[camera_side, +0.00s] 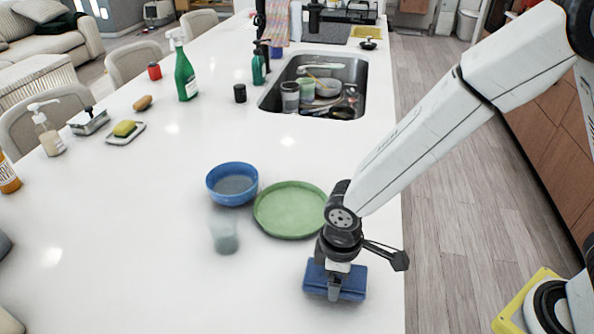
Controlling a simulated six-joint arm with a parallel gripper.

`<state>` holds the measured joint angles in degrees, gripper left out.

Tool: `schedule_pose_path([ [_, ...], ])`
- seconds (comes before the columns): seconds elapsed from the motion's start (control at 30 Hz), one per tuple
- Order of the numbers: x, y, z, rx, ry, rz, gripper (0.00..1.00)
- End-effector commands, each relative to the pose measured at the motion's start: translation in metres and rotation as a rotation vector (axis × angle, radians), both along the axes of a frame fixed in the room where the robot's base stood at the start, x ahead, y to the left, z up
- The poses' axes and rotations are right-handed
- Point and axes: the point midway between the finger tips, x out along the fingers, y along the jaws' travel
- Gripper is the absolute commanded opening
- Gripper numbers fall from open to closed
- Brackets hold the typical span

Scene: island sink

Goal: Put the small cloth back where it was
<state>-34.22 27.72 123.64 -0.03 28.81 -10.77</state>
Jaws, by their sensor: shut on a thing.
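My gripper (333,287) is at the lower right of the side view, pointing down near the counter's right edge. It is shut on a small blue cloth (352,284), which looks folded into a flat rectangle. The cloth shows on both sides of the fingers. It is at or just above the white counter (150,240); I cannot tell whether it touches. The fingers hide its middle.
A green plate (290,210) lies just behind my gripper, with a blue bowl (232,184) and a pale cup (224,235) to its left. The sink (345,75) with dishes is farther back. A green spray bottle (184,72) and a sponge dish (125,133) stand left. The front-left counter is mostly clear.

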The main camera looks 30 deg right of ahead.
Motion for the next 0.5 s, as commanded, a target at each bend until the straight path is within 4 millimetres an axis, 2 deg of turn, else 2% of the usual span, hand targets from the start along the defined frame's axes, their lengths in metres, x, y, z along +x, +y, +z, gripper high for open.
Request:
schedule_pose_path([
  [0.13, 0.0001, 0.0001, -0.0100, 0.000, 0.000, 0.000, 0.40],
  [0.5, 0.0003, 0.0003, -0.0121, 0.001, -0.001, 0.000, 0.40],
])
